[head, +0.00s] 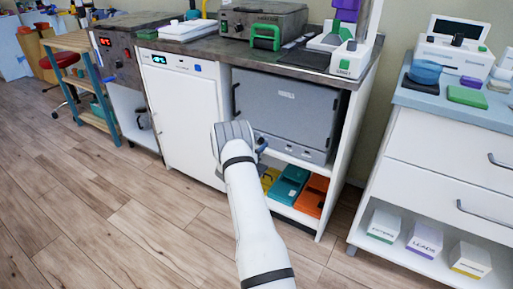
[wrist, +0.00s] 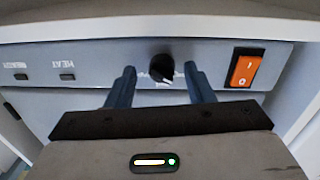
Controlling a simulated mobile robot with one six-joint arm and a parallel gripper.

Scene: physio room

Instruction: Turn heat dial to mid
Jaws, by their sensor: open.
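The heat dial (wrist: 162,68) is a round black knob on a grey control panel (wrist: 110,58) in the wrist view. My gripper (wrist: 158,82) is open, with one finger on each side of the dial and visible gaps; I see no contact. In the head view my gripper (head: 262,146) is at the lower front of the grey cabinet (head: 285,98) under the counter. The dial is not distinguishable there.
An orange rocker switch (wrist: 243,68) sits right of the dial in the wrist view. Two small dark indicators with HEAT and READY labels are at left. A shelf with teal boxes (head: 287,188) and orange boxes (head: 312,195) lies below the cabinet. Floor is clear at left.

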